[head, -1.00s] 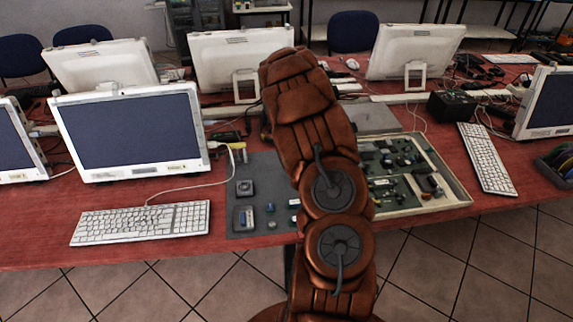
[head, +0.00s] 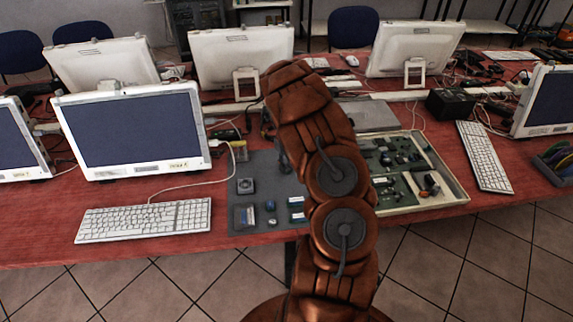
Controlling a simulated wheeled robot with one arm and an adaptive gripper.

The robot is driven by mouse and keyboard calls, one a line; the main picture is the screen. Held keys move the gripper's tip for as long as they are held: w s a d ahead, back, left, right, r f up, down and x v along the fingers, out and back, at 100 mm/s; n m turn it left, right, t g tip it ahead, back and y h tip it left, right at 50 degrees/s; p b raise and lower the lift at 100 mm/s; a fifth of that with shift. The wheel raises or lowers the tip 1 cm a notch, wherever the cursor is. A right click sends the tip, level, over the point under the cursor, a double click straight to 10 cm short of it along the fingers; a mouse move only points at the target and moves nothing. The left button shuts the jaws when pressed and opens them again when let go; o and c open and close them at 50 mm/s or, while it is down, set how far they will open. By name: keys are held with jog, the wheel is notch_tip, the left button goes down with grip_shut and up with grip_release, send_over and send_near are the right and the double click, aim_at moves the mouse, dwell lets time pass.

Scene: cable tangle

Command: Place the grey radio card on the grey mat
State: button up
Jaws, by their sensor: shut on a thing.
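The grey mat (head: 262,169) lies on the red table, left of my arm, and its right part is hidden behind the arm. My gripper (head: 284,160) shows only as a dark sliver at the arm's left edge, over the mat's upper right part. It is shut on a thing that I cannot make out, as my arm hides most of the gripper. I cannot pick out the grey radio card for certain in this view. On the mat lie a dark square part (head: 246,186), a grey-blue block (head: 244,217) and several small blue and white parts (head: 297,202).
An open tray (head: 457,190) with green boards and loose parts is right of my arm. A white keyboard (head: 143,221) and a monitor (head: 130,130) stand left of the mat. A black box (head: 451,104) is behind the tray.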

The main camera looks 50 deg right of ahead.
aim_at(287, 167)
jog(key=shift+f, duration=0.2)
jog(key=o, duration=0.8)
jog(key=shift+r, duration=0.1)
notch_tip(287, 167, up, 12)
jog(key=b, duration=0.4)
jog(key=s+a+r, duration=0.4)
jog(key=a+r, duration=0.3)
jog(key=a, duration=0.5)
jog(key=s+a+r+n+g, duration=0.1)
jog(key=s+a+r, duration=0.1)
jog(key=s+a, duration=0.7)
jog(key=s+a+r, duration=0.2)
jog(key=s+a, duration=0.5)
jog(key=a, duration=0.5)
jog(key=s+a, duration=0.1)
jog(key=s, duration=0.2)
jog(key=s+a+f+n, duration=0.1)
jog(key=s+a, duration=0.1)
jog(key=s, duration=0.2)
jog(key=s+a+n, duration=0.1)
jog(key=s+a, duration=0.1)
jog(key=s, duration=0.1)
jog(key=shift+s+f+g, duration=0.35)
jog(key=shift+s+g, duration=0.05)
